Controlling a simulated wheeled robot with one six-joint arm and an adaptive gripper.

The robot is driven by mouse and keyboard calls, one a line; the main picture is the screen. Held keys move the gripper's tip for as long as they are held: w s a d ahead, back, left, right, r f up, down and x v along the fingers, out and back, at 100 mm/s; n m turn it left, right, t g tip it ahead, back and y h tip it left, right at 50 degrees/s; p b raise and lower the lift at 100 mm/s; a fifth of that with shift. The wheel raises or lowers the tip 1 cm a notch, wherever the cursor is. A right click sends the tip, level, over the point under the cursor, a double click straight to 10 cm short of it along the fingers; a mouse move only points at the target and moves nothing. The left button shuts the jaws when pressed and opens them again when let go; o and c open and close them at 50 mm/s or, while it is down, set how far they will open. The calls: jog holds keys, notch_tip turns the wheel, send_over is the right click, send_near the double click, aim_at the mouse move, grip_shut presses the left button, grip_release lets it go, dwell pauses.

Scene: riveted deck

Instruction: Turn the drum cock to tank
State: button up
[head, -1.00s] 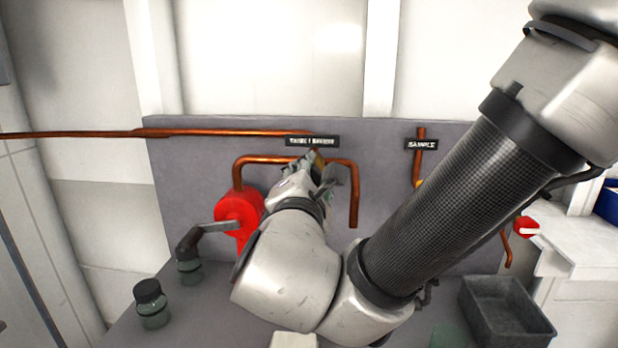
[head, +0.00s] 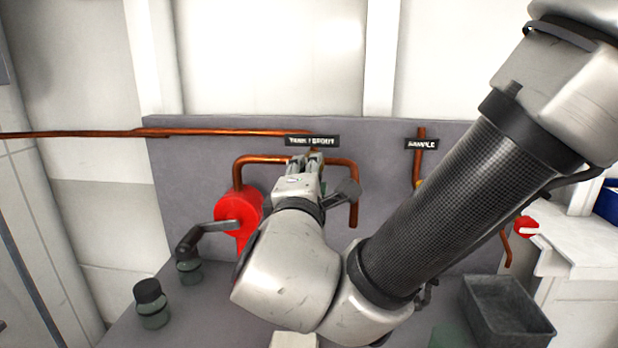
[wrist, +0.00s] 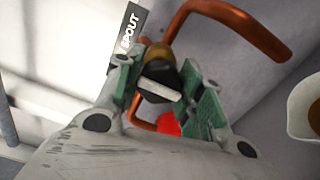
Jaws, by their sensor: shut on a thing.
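The label "TANK / SPOUT" (head: 312,141) is on the grey back panel above the drum cock. In the wrist view the cock has a brass body (wrist: 161,58) and a dark handle (wrist: 158,90) with a pale stripe. My gripper (head: 309,157) reaches up to the cock just below the label. In the wrist view my gripper (wrist: 165,84) has its green-padded fingers on both sides of the handle and is shut on it. In the head view the fingers hide most of the cock, so the handle's direction cannot be told there.
A copper pipe (head: 355,190) bends down right of the cock. A red drum pump (head: 238,212) with a grey crank is at left. A dark-capped jar (head: 151,304) stands front left.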

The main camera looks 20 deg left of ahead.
jog(key=o, duration=1)
jog(key=shift+s, duration=0.1)
jog(key=v, duration=1.1)
jog(key=shift+s+d, duration=0.15)
jog(key=shift+s, duration=0.2)
